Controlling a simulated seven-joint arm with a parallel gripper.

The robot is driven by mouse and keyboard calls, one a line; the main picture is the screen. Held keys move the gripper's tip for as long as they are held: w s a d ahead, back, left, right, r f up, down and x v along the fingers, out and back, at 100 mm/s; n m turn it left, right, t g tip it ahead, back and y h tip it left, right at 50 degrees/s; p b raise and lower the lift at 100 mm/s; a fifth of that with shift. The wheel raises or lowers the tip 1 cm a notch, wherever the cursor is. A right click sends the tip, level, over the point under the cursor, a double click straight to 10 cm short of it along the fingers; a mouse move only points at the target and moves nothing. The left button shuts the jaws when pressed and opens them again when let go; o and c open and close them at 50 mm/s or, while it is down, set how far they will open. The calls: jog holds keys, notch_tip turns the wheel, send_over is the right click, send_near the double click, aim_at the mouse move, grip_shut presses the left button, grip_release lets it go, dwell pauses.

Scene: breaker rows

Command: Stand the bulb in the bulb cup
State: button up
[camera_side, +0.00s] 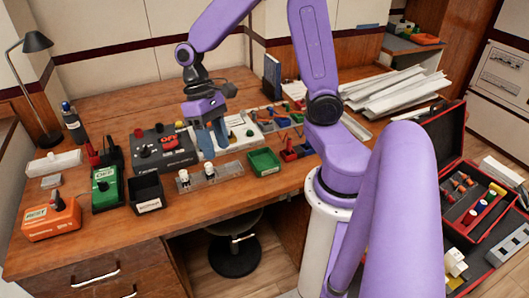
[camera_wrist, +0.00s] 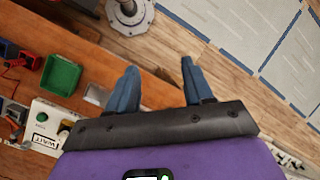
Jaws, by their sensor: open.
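My gripper (camera_side: 212,140) is open and empty, with its blue fingers pointing down above the table, behind a clear rack (camera_side: 232,170). Its spread fingertips also show in the wrist view (camera_wrist: 158,78), with nothing between them. Two small white bulb-like pieces, one on the left (camera_side: 183,178) and one further right (camera_side: 209,173), stand at the rack's left part, below and in front of the fingers. I cannot tell which is the bulb. A black open box (camera_side: 148,194) with a white label stands left of the rack. I cannot make out which holder is the bulb cup.
A green tray (camera_side: 264,161) lies right of the rack; it also shows in the wrist view (camera_wrist: 61,75). A dark switch panel (camera_side: 163,147), a green box (camera_side: 107,188) and an orange box (camera_side: 52,219) stand left. A white panel (camera_side: 240,130) lies behind the gripper.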

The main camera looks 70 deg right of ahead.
jog(key=s+a+r+n+t+h, duration=0.1)
jog(key=s+n, duration=0.5)
jog(key=s+a+r+n+t+h, duration=0.1)
jog(key=s+n+t, duration=0.1)
jog(key=s+n, duration=0.5)
jog(key=shift+a+r+t, duration=0.25)
jog(key=shift+a+t, duration=0.05)
jog(key=shift+a, duration=0.05)
